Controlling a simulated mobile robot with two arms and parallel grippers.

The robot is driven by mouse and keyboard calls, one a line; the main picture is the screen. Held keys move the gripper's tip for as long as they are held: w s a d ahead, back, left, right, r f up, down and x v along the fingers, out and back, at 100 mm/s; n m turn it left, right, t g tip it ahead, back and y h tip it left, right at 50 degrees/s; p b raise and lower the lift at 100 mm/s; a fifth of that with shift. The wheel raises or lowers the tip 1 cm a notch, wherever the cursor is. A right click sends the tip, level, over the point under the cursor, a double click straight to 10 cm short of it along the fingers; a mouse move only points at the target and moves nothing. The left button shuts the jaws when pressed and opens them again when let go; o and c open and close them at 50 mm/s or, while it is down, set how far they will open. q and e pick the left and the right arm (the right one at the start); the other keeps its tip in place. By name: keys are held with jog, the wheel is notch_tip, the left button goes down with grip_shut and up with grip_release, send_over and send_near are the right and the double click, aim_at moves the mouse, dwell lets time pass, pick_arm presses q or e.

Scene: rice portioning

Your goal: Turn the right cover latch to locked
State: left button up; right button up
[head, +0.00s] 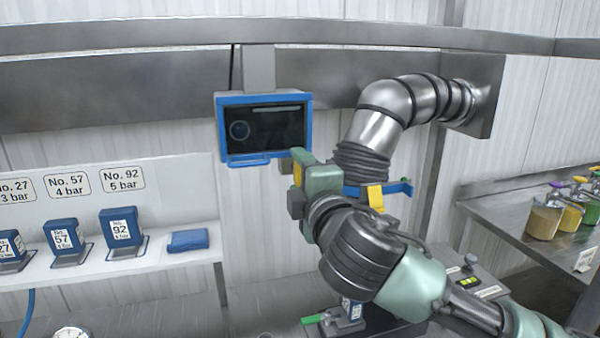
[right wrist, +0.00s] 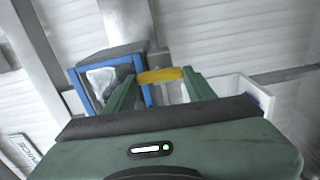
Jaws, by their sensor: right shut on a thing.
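My right gripper (head: 293,168) reaches in from the lower right, below the blue-framed screen. In the right wrist view its two green fingers (right wrist: 160,90) are closed on a yellow handle (right wrist: 160,75), which I take to be the cover latch. In the head view only a small bit of yellow (head: 297,175) shows between the fingers. The rest is hidden by the gripper, so I cannot tell the latch's angle. A second yellow piece (head: 376,198) sits upright on a blue bar (head: 397,189) below the ribbed hose. My left gripper is not in view.
The blue-framed screen (head: 264,128) hangs just above my right gripper. The grey duct (head: 385,118) runs to the wall at right. A shelf (head: 150,263) with blue numbered canisters is at left. A metal table (head: 520,215) with coloured jars stands at right.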

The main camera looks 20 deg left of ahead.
jog(key=shift+f+n, duration=0.1)
jog(key=shift+n, duration=0.2)
jog(key=o, duration=1.4)
jog(key=shift+s+d+b, duration=0.25)
jog(key=shift+s+b, duration=0.05)
jog(key=shift+s, duration=0.15)
jog(key=b+v, duration=0.2)
jog(key=v, duration=0.4)
jog(key=shift+s+d, duration=0.25)
jog(key=shift+s, duration=0.05)
